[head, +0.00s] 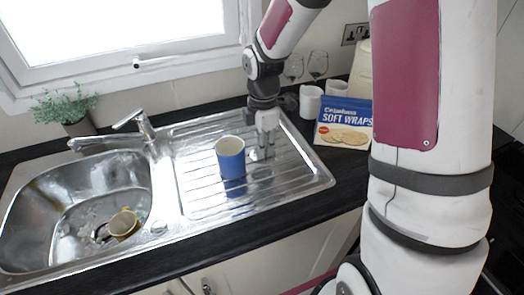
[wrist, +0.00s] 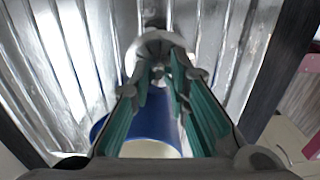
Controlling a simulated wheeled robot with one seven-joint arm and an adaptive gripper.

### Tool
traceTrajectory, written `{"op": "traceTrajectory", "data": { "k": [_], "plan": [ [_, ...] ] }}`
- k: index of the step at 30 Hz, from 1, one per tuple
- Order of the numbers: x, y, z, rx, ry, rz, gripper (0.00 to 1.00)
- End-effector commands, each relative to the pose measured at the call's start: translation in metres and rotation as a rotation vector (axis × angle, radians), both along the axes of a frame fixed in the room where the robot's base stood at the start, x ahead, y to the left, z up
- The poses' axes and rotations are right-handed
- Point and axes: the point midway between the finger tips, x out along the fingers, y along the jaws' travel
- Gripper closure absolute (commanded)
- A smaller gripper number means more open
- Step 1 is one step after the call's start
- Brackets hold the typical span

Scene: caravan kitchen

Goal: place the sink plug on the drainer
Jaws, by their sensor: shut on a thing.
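My gripper (head: 266,142) points down over the ribbed metal drainer (head: 205,203), just right of a blue mug. In the wrist view its fingertips (wrist: 163,75) are closed together on a round, shiny metal piece, the sink plug (wrist: 150,42). The plug is at or just above the drainer ribs; I cannot tell whether it touches them. The fingers partly hide it, and it is hard to make out in the head view. The drainer (wrist: 90,50) fills most of the wrist view.
The blue mug (head: 231,160) stands on the drainer close beside my gripper; it also shows below the fingers (wrist: 150,108). The sink bowl (head: 40,215) at left holds a yellowish cup (head: 123,223).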

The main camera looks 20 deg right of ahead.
Motion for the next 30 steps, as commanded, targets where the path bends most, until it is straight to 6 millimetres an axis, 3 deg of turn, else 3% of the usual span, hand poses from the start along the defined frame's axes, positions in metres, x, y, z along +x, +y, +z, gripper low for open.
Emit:
{"op": "traceTrajectory", "data": {
  "k": [7,15,26,27,29,30],
  "plan": [
    [0.014,-0.004,-0.005,0.0,0.001,0.001,1.0],
    [0.013,-0.003,-0.036,0.0,0.003,0.002,1.0],
    [0.014,-0.004,-0.04,0.0,0.0,0.001,1.0],
    [0.014,-0.004,-0.039,0.0,0.0,0.001,0.77],
    [0.014,-0.004,-0.039,0.0,0.0,0.001,0.63],
    [0.014,-0.004,-0.039,0.0,0.0,0.001,0.63]
  ]
}}
